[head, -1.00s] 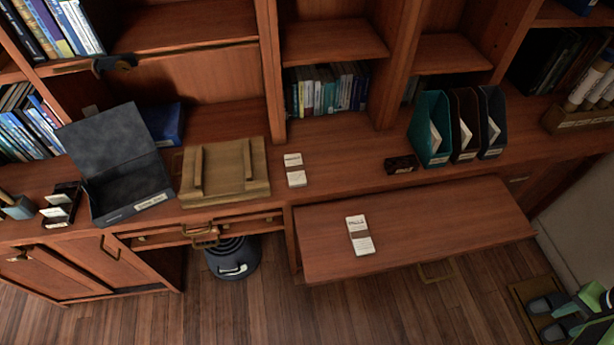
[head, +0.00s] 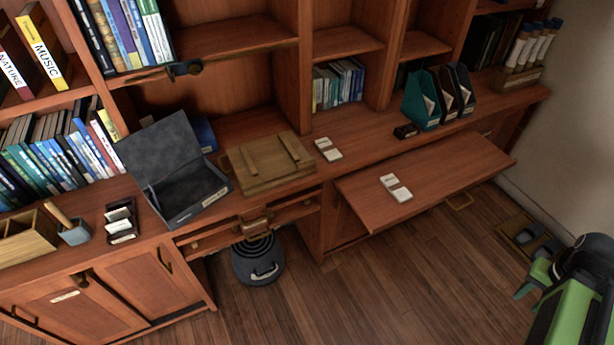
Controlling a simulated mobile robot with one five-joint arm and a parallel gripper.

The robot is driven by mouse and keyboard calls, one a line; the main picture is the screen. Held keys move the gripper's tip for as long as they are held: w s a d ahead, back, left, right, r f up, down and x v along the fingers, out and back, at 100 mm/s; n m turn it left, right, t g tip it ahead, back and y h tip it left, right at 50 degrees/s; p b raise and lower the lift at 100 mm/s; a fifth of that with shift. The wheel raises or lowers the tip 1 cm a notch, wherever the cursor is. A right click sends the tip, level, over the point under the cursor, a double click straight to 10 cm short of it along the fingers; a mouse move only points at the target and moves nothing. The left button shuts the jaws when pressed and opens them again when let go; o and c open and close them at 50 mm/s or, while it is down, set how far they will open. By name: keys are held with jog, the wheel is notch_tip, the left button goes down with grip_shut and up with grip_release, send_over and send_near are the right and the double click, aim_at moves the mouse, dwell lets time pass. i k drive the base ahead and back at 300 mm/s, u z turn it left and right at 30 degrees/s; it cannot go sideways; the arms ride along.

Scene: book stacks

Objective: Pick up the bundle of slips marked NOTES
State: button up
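Two small bundles of white slips, each with a darker band, are in the head view. One bundle (head: 328,149) lies on the counter, right of a wooden board. The other bundle (head: 396,188) lies on the pulled-out writing board (head: 440,175). Both have print too small to read, so I cannot tell which is marked NOTES. Green and black parts at the lower right look like my own arm, far from both bundles.
An open dark box (head: 185,180), a card holder (head: 121,221) and the wooden board (head: 268,163) stand on the counter. A small dark block (head: 405,131) and several magazine files (head: 424,100) are farther right. The floor (head: 400,270) in front is mostly clear.

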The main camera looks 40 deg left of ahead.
aim_at(329, 151)
jog(key=z, duration=0.15)
jog(key=k, duration=0.65)
jog(key=u, duration=2.55)
jog(key=i, duration=1)
jog(key=z, duration=0.05)
